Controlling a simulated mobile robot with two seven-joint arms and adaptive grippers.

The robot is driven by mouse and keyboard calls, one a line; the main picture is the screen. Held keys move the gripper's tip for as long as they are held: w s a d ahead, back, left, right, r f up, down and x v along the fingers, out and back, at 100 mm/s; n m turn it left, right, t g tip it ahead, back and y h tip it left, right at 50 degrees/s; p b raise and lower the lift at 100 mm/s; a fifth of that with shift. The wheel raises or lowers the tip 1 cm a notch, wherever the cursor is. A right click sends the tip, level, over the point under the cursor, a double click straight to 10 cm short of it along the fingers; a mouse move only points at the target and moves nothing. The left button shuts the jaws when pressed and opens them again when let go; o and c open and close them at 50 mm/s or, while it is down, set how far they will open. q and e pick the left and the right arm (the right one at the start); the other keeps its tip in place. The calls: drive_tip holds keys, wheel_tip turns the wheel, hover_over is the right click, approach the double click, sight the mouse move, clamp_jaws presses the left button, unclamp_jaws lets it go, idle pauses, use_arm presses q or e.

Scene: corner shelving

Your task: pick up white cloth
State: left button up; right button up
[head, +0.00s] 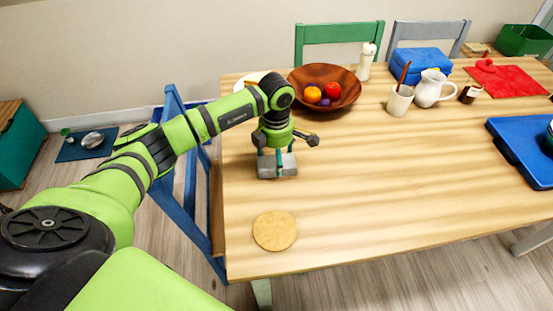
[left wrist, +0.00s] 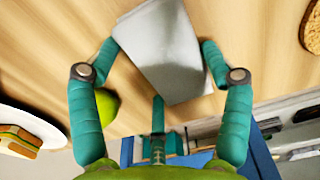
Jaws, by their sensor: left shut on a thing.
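The white cloth (head: 284,170) shows as a pale grey-white folded block near the left part of the wooden table. It fills the space between the fingers in the left wrist view (left wrist: 160,50). My left gripper (head: 276,158) points down and is shut on the cloth, with one finger at each side of it. I cannot tell whether the cloth is clear of the tabletop. The fingers hide part of the cloth in the head view. My right gripper is not in view.
A round tan mat (head: 275,231) lies in front of the gripper. Behind are a wooden bowl (head: 340,75) of fruit and a partly hidden white plate (head: 243,82). A cup (head: 398,102) and white pitcher (head: 432,90) stand farther right. The table's middle (head: 390,170) is clear.

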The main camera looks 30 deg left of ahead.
use_arm(q)
drive_tip(key=shift+r, duration=0.6)
wheel_tip(320, 180, up, 3)
drive_tip(key=shift+w+b, duration=0.1)
drive_tip(key=shift+b, duration=0.5)
drive_tip(key=d+r, duration=0.2)
drive_tip(key=d, duration=0.2)
drive_tip(key=d+r+b, duration=0.1)
drive_tip(key=d+r, duration=0.1)
drive_tip(key=d, duration=0.1)
drive_tip(key=d+r+b, duration=0.1)
drive_tip(key=d+r, duration=0.1)
drive_tip(key=d, duration=0.2)
drive_tip(key=shift+d+r, duration=0.35)
drive_tip(key=o, duration=0.7)
drive_tip(key=shift+c, duration=0.2)
drive_tip(key=c, duration=0.5)
drive_tip(key=shift+o, duration=0.2)
